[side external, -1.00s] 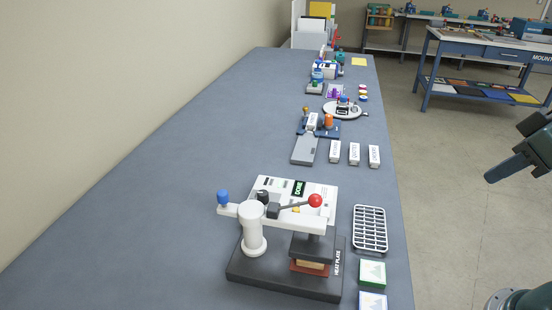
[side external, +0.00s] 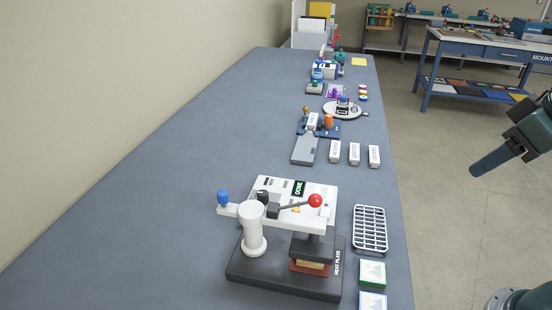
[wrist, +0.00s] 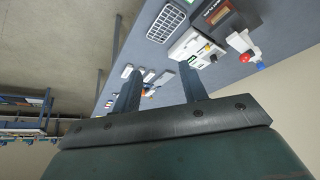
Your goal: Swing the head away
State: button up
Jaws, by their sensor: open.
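The press stands on a dark base marked HEAT PLATE (side external: 270,278) at the front of the bench. Its white swing head (side external: 295,223) is a bar on a white post (side external: 254,232). The bar has a blue knob (side external: 222,197) at its left end and a lever with a red ball (side external: 315,200) at its right. The head's right end lies over a dark block and a small brown stack (side external: 310,267) on the base. My gripper (side external: 478,170) is off the bench's right side, apart from the press. In the wrist view its two fingers (wrist: 158,92) are spread and empty.
A white rack (side external: 370,229) and a green-edged card (side external: 372,273) lie right of the press. Behind it is a white panel marked DONE (side external: 325,190). Small labelled blocks (side external: 354,154) and other fixtures stand farther back. The bench's left part is clear.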

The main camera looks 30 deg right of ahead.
jog(key=w+a+r, duration=0.4)
jog(key=w, duration=0.5)
jog(key=g, duration=0.1)
send_over(222, 193)
jog(key=s, duration=0.6)
notch_tip(222, 193, down, 4)
jog(key=r, duration=0.1)
jog(key=shift+w+f, duration=0.1)
jog(key=shift+f, duration=0.15)
jog(key=x, duration=1.3)
jog(key=shift+f, duration=0.35)
jog(key=shift+c, duration=0.4)
grip_shut()
